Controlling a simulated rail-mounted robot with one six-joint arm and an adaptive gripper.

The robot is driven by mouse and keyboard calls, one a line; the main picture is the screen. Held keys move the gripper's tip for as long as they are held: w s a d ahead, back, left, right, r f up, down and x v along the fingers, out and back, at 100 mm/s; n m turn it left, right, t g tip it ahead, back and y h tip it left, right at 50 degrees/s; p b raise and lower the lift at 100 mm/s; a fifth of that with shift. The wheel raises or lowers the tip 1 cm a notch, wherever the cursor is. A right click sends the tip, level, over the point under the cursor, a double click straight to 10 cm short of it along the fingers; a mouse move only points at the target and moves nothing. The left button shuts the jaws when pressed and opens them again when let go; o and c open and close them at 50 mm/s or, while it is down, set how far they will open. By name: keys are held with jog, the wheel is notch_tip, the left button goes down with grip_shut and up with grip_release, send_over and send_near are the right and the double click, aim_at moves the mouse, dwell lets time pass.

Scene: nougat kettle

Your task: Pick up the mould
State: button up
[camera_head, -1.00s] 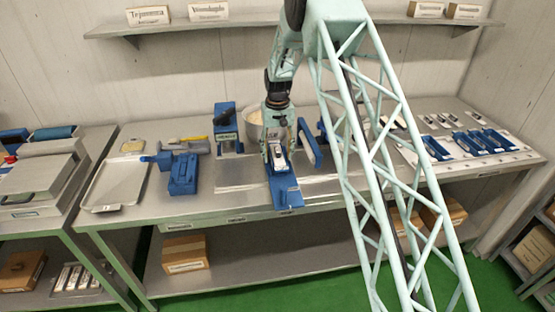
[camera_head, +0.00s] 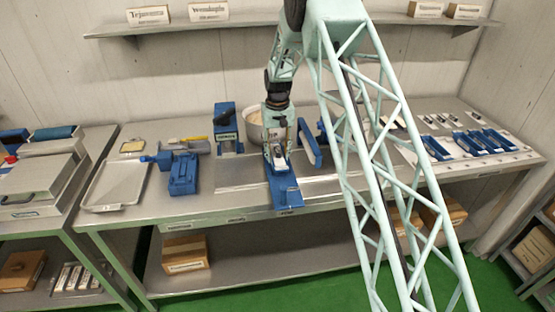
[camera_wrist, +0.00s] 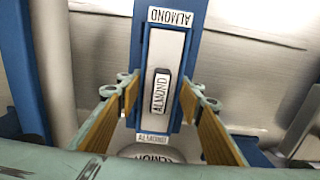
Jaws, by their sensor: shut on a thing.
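The mould (camera_wrist: 179,60) is a narrow blue trough with a pale inside and a dark-framed ALMOND label in its middle. It lies lengthwise over a blue stand that has ALMOND labels. My gripper (camera_wrist: 160,98) has its tan-padded fingers on both long sides of the mould and is shut on it. In the head view my gripper (camera_head: 277,150) is low over the blue stand (camera_head: 287,196) at the bench's middle, and it partly hides the mould. I cannot tell whether the mould is clear of the stand.
A metal pot (camera_head: 253,121) stands behind my gripper. A blue upright device (camera_head: 226,127) is to its left and a slanted blue bar (camera_head: 309,146) to its right. A tray (camera_head: 115,186) and blue tool (camera_head: 183,175) lie left. Blue moulds (camera_head: 477,142) lie far right.

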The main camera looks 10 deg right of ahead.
jog(key=shift+r, duration=0.15)
jog(key=shift+r, duration=4.9)
jog(key=shift+s, duration=0.1)
jog(key=s+r+b, duration=0.1)
jog(key=s, duration=1.9)
jog(key=shift+s+r+b, duration=0.2)
jog(key=shift+r+b, duration=0.2)
jog(key=shift+a, duration=0.2)
